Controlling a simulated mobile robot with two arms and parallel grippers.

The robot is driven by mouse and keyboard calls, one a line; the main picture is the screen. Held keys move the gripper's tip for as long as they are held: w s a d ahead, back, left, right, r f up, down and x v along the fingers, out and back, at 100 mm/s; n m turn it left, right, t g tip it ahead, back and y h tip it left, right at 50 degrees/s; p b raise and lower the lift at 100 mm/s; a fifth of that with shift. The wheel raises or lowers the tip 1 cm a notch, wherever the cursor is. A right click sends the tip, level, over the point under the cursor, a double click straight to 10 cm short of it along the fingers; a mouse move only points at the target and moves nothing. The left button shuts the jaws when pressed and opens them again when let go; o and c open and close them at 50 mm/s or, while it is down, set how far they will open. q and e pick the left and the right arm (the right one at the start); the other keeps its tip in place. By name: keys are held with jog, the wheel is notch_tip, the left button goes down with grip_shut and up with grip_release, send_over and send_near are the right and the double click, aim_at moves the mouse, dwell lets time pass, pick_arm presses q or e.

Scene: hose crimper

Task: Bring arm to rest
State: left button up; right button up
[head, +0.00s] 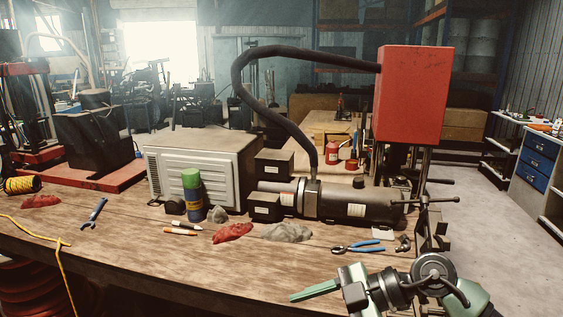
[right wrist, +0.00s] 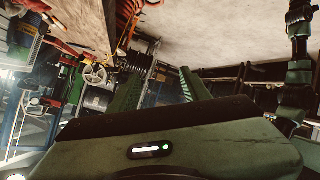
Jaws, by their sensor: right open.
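My right arm comes in at the lower right of the head view, in front of the workbench edge. My right gripper (head: 316,290) shows there as a green finger pointing left. In the right wrist view its two green fingers (right wrist: 158,82) stand apart with nothing between them. The gripper is open and empty. My left gripper is in neither view. The hose crimper's dark cylinder (head: 355,204) lies on the bench, with a black hose (head: 245,70) arching up to a red box (head: 413,95).
The wooden workbench (head: 140,245) holds a grey vented box (head: 195,170), a green-capped can (head: 191,195), red and grey rags (head: 232,232), blue-handled pliers (head: 358,247) and a wrench (head: 94,212). A yellow cord (head: 60,250) hangs over its front. Open floor (head: 490,220) lies to the right.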

jog(key=a+r+t+y, duration=0.3)
jog(key=a+r+y, duration=0.2)
jog(key=r+y, duration=0.15)
jog(key=w+d+r+m+t, duration=0.1)
jog(key=d+r+m+t, duration=0.2)
jog(key=r+m+t, duration=0.35)
jog(key=w+d+f+m+t+h, duration=0.3)
jog(key=d+f+m+t+h, duration=0.65)
jog(key=d+m+h, duration=0.45)
jog(key=s+d+f+m+g+h, duration=0.1)
jog(key=s+f+g+h, duration=0.15)
jog(key=f, duration=0.35)
jog(key=s+d+f+m+g+h, duration=0.1)
jog(key=d+f+g+h, duration=0.15)
jog(key=f, duration=0.25)
jog(key=s+f+n+g, duration=0.1)
jog(key=s+f+g, duration=0.5)
jog(key=s+f, duration=0.45)
jog(key=s+f+n+g, duration=0.1)
jog(key=s+f+g, duration=0.55)
jog(key=s, duration=0.75)
notch_tip(320, 180, down, 27)
jog(key=s, duration=0.2)
jog(key=s+d+f+g, duration=0.2)
jog(key=s+d+f, duration=0.1)
jog(key=s+f, duration=1.2)
jog(key=shift+s, duration=0.5)
